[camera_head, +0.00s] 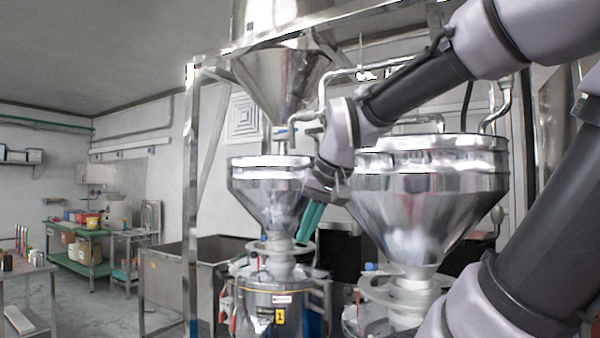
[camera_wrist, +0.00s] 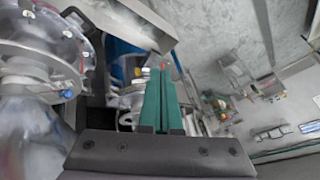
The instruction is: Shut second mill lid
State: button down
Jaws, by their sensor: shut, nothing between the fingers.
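Two shiny metal mills with funnel-shaped hoppers stand side by side in the head view. The left mill (camera_head: 280,185) has a drum below it with a yellow "1" label. The right mill (camera_head: 430,185), larger in the picture, is partly covered by my arm. Its top rim is seen nearly edge-on, so I cannot tell how its lid stands. My gripper (camera_head: 306,236) hangs between the two hoppers with its teal fingers pointing down. It is shut and empty. In the wrist view the fingers (camera_wrist: 160,85) lie together, with blurred metal machine parts (camera_wrist: 40,60) to their left.
A metal frame (camera_head: 193,200) surrounds the mills. A grey open bin (camera_head: 175,270) stands behind and left of the left mill. A green shelf table (camera_head: 85,255) is far left, and a nearer table (camera_head: 25,300) is at the left edge. Open floor lies between them.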

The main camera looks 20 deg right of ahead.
jog(key=w+d+r+m+g+h, duration=0.15)
jog(key=w+r+h, duration=0.25)
jog(key=w+r, duration=0.7)
jog(key=w+d+r+m+g+h, duration=0.1)
jog(key=w+d+r+g+h, duration=0.3)
jog(key=w+r, duration=0.7)
jog(key=d+r+x, duration=0.1)
jog(key=x, duration=1)
jog(key=shift+d+f+t+h, duration=0.15)
jog(key=shift+d+t+h, duration=0.2)
jog(key=shift+d+h, duration=0.1)
jog(key=shift+s, duration=0.15)
